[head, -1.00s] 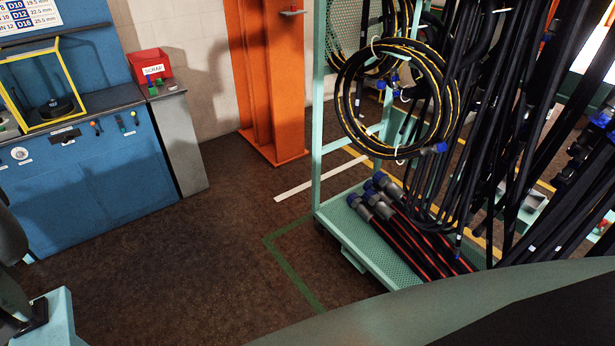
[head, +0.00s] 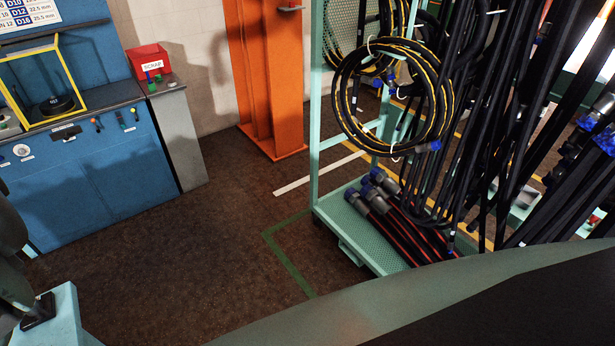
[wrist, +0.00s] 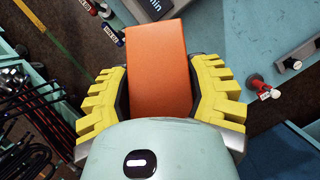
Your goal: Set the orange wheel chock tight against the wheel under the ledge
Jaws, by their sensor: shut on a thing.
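In the wrist view my gripper (wrist: 160,95) has its yellow ribbed fingers on either side of the orange wheel chock (wrist: 159,65). It is shut on the chock, which stands out ahead of the palm. The chock's far end and underside are hidden. In the head view the hose rack's lower ledge (head: 350,235) shows, with the floor beside it. The wheel under the ledge is mostly hidden in shadow near the rack's front left corner. My gripper and the chock are not in the head view.
The teal rack carries coiled and hanging hoses (head: 395,95); more hoses lie on its ledge. An orange column (head: 265,80) stands behind. A blue workbench (head: 90,180) with a red scrap bin (head: 149,62) is at left. Dark floor (head: 200,260) between them is clear.

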